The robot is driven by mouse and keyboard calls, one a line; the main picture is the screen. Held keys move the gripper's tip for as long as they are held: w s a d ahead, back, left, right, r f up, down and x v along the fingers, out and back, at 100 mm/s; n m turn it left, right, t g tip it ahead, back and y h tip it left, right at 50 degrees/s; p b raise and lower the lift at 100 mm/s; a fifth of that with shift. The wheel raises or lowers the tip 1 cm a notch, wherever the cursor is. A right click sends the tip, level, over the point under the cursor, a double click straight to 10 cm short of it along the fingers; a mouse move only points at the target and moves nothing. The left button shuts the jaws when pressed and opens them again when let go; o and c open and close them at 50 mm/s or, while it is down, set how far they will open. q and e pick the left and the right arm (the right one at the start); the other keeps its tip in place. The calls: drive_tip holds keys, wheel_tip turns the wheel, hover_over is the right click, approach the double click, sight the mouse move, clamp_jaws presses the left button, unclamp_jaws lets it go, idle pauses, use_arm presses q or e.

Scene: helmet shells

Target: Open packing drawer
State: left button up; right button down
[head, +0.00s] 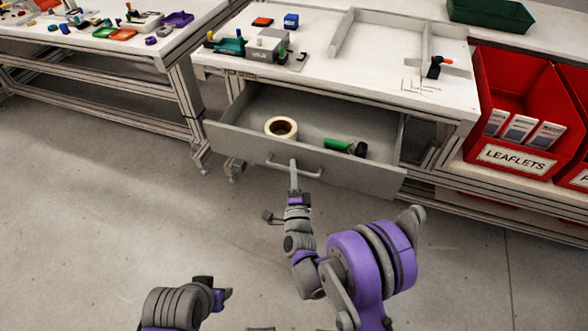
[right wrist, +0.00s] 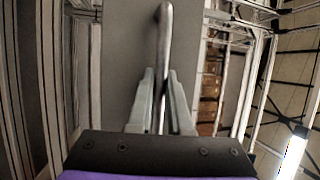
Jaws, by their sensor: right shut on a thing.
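The packing drawer (head: 340,180) is grey and hangs under the white workbench. It stands pulled well out, with its inside open to view. A roll of tape (head: 281,127) and a green and black tool (head: 345,147) lie in it. My right gripper (head: 294,166) is shut on the drawer's bar handle at its front. In the right wrist view the handle (right wrist: 165,35) runs between the two fingers of the right gripper (right wrist: 161,100). My left arm shows low in the head view; its gripper (head: 224,295) is small there, and its jaws are unclear.
Red bins (head: 512,158), one labelled LEAFLETS, stand right of the drawer. Another table (head: 90,45) with coloured parts stands at left. The floor in front is clear.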

drive_tip(key=c, duration=0.8)
unclamp_jaws()
drive_tip(key=shift+c, duration=0.2)
drive_tip(key=a+b+v, duration=0.1)
drive_tip(key=b+v, duration=0.3)
drive_tip(key=v, duration=0.6)
drive_tip(key=shift+s+d, duration=0.4)
drive_tip(key=shift+d, duration=0.1)
